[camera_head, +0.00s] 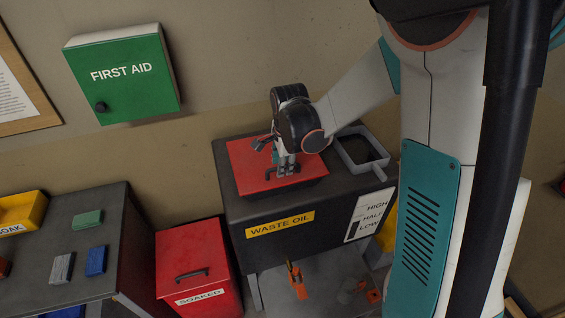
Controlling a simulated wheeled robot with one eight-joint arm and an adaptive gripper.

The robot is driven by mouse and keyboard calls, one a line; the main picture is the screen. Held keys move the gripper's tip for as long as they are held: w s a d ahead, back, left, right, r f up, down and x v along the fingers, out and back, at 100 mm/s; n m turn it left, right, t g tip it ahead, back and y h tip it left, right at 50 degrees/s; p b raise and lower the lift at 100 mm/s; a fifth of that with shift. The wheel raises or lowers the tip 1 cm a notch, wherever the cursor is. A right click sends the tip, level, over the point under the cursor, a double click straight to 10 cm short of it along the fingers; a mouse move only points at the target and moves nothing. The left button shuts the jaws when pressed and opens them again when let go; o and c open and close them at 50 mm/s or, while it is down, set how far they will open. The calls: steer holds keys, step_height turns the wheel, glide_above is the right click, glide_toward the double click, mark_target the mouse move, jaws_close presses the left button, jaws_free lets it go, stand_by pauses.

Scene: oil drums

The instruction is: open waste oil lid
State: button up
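The waste oil tank (290,235) is a dark box with a yellow WASTE OIL label on its front. Its red lid (246,172) lies flat on the top, and it looks closed. A dark handle (270,172) shows on the lid near its front edge. My gripper (286,168) points down over the lid, with its fingertips at the handle. The fingers are small in view and partly overlap the handle, so I cannot tell whether they grip it. My wrist hides part of the back of the lid.
A grey open tray (343,147) sits right of the lid on the tank top. A red SOAKED bin (194,270) stands left of the tank. A dark bench (120,225) with small coloured blocks is further left. A green first aid box (122,75) hangs on the wall.

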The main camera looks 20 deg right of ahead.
jaws_close()
